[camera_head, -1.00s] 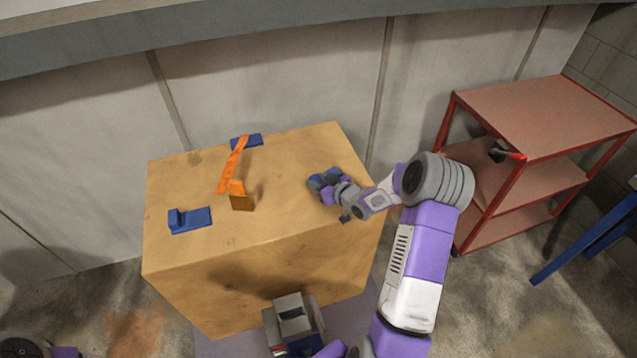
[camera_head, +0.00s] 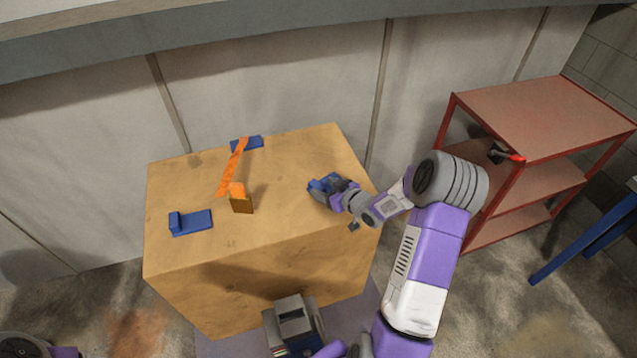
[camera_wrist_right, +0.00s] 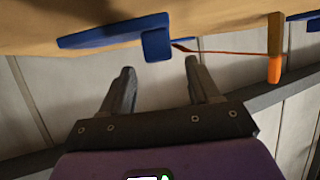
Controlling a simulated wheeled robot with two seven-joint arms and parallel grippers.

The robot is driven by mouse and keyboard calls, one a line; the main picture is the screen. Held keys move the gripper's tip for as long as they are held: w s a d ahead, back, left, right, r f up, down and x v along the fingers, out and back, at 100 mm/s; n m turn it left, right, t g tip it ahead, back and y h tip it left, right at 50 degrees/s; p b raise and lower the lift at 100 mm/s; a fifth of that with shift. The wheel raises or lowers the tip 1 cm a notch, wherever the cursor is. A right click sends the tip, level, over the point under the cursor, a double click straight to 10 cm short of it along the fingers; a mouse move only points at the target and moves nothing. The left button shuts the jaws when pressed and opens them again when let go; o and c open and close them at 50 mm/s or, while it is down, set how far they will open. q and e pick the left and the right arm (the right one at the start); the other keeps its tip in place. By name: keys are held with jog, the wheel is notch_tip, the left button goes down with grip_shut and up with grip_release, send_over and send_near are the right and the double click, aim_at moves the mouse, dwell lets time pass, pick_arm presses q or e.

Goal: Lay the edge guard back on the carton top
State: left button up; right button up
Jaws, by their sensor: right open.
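A long orange strip (camera_head: 232,168), which I take for the edge guard, is at the left part of the carton top (camera_head: 280,215). Its far end is by a blue bracket (camera_head: 246,143). An orange block with a brown face (camera_head: 241,204) is at its near end; I cannot tell whether they are joined. The block also shows in the right wrist view (camera_wrist_right: 275,65). My right gripper (camera_head: 328,189) is open, by another blue bracket (camera_head: 318,185) at the carton's right. In the right wrist view this bracket (camera_wrist_right: 115,33) lies beyond the empty fingers. My left gripper is out of view.
Another blue bracket (camera_head: 191,222) lies at the carton top's front left. A red shelf cart (camera_head: 545,115) stands to the right, with a small dark and red object (camera_head: 505,154) at its edge. A pale wall (camera_head: 280,80) is behind the carton. The middle of the carton top is bare.

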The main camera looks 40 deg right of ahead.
jog(key=v, duration=0.8)
jog(key=shift+r+p, duration=0.25)
jog(key=shift+p, duration=0.2)
